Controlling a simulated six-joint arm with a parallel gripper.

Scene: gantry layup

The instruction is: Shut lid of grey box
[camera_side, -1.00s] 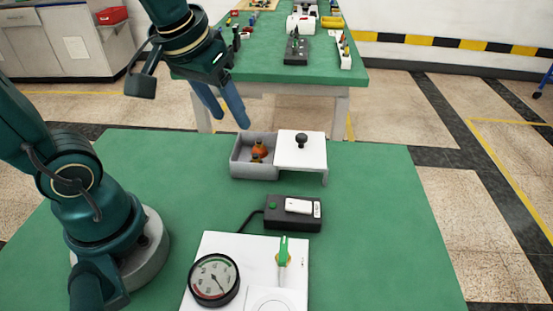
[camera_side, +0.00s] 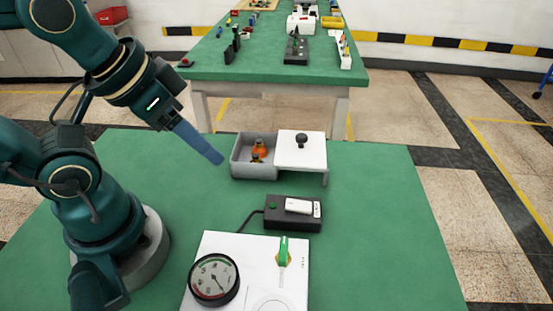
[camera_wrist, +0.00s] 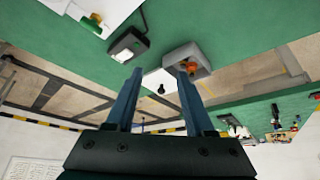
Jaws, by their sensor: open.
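The grey box (camera_side: 238,171) stands on the green table with its left part open, and orange and dark items show inside. Its white lid (camera_side: 314,160) with a black knob (camera_side: 301,140) is slid to the right, overhanging the box's right side. My gripper (camera_side: 218,160) is to the left of the box, apart from it, its fingers tilted down and to the right. In the wrist view my gripper (camera_wrist: 160,85) has its two blue fingers spread with nothing between them. The grey box (camera_wrist: 190,55) and the black knob (camera_wrist: 161,88) show beyond the fingers.
A black device (camera_side: 292,226) with a green button and white top lies in front of the box. A white panel (camera_side: 240,243) with a round gauge (camera_side: 214,280) and a green-handled lever (camera_side: 283,251) is nearer. Green table around the box's left is clear.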

